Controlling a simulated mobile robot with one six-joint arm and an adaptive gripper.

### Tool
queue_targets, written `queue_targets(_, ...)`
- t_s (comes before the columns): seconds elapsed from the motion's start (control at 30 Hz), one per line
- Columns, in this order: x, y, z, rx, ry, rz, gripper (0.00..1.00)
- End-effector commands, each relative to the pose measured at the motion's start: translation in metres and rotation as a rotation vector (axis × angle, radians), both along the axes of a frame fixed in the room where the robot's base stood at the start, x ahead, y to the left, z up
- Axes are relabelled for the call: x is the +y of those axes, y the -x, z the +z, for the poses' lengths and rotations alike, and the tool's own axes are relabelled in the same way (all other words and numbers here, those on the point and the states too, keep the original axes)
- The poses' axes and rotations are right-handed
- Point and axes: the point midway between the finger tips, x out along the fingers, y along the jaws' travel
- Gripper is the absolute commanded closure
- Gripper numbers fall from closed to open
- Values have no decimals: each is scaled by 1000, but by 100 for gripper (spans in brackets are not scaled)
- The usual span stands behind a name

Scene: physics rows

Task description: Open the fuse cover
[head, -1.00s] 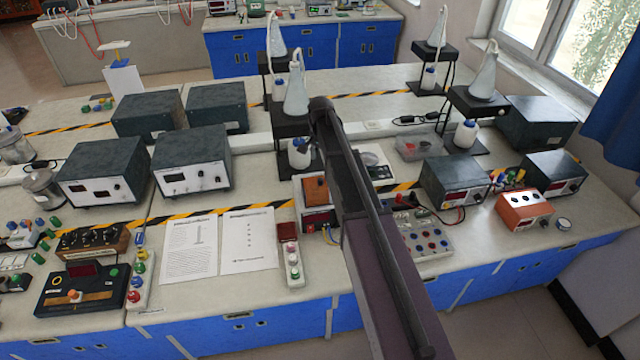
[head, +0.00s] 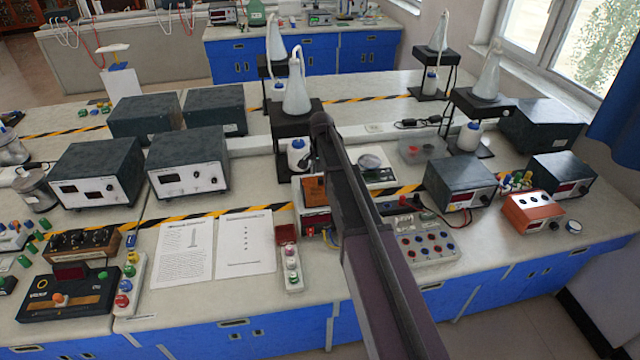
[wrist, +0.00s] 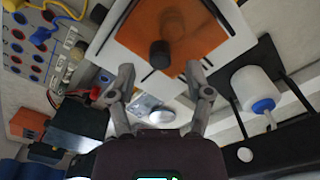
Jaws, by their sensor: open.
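The likely fuse cover is an orange-brown panel (wrist: 190,35) with a dark round knob (wrist: 160,54), on a white-fronted unit. It fills the upper middle of the wrist view. In the head view the orange panel (head: 314,190) shows just left of my arm, above a red display. My gripper (wrist: 160,75) is open and empty, its two fingers spread below the knob in the wrist view. The knob lies between the finger lines; I see no contact. The panel looks closed, though its hinge side cannot be told. My arm hides the gripper in the head view.
A white bottle with a blue cap (wrist: 258,95) stands beside the unit, under a black stand (head: 290,122). A socket board (head: 425,242) with cables lies right of my arm. Paper sheets (head: 245,250) and a small switch strip (head: 290,265) lie to the left.

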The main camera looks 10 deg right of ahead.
Motion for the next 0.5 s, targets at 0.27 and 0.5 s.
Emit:
queue_targets(0.27, 0, 0, -20, 0, 0, 0, 35)
queue_targets(0.5, 0, 0, -24, 0, 0, 0, 35)
